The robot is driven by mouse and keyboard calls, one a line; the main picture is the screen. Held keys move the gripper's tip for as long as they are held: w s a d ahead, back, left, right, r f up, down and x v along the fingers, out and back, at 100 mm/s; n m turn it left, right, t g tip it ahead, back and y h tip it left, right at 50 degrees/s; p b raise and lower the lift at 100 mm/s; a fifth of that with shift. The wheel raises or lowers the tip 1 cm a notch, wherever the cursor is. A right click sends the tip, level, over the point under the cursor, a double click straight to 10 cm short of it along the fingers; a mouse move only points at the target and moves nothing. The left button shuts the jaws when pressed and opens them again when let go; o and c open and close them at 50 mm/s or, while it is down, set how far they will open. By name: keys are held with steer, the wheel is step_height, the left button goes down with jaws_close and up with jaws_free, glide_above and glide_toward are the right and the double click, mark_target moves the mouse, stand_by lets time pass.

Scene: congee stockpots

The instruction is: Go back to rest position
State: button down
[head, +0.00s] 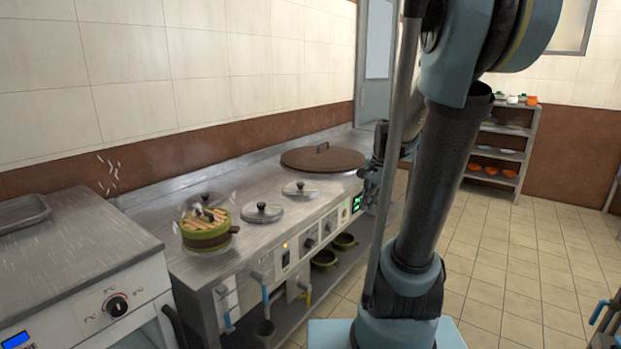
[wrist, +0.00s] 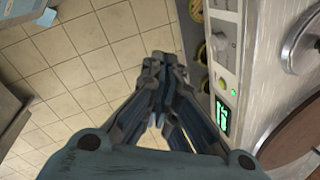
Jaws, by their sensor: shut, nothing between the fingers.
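My gripper (wrist: 158,65) shows in the wrist view with its fingertips together and nothing between them. It hangs over the tiled floor beside the stove's front panel (wrist: 226,70). In the head view my gripper (head: 368,180) is partly hidden behind my arm, near the right end of the stove counter (head: 160,212). It appears apart from the large brown lid (head: 322,158).
A green pot (head: 206,238) with stick-like food stands on the counter's left, near two steel lids (head: 262,212) (head: 300,189). Green pots (head: 325,259) sit on the shelf below. A shelf rack (head: 500,152) stands at the back right. The tiled floor (head: 500,250) is largely clear.

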steer(key=s+f+n+h, duration=0.1)
steer(key=s+f+n, duration=0.2)
steer(key=s+n, duration=0.3)
steer(key=s+f+n, duration=0.3)
steer(key=s+n, duration=0.4)
steer(key=s, duration=0.6)
steer(key=shift+s+h, duration=0.35)
steer(key=shift+h, duration=0.05)
steer(key=shift+d, duration=0.1)
steer(key=shift+w+f, duration=0.25)
steer(key=shift+w, duration=0.2)
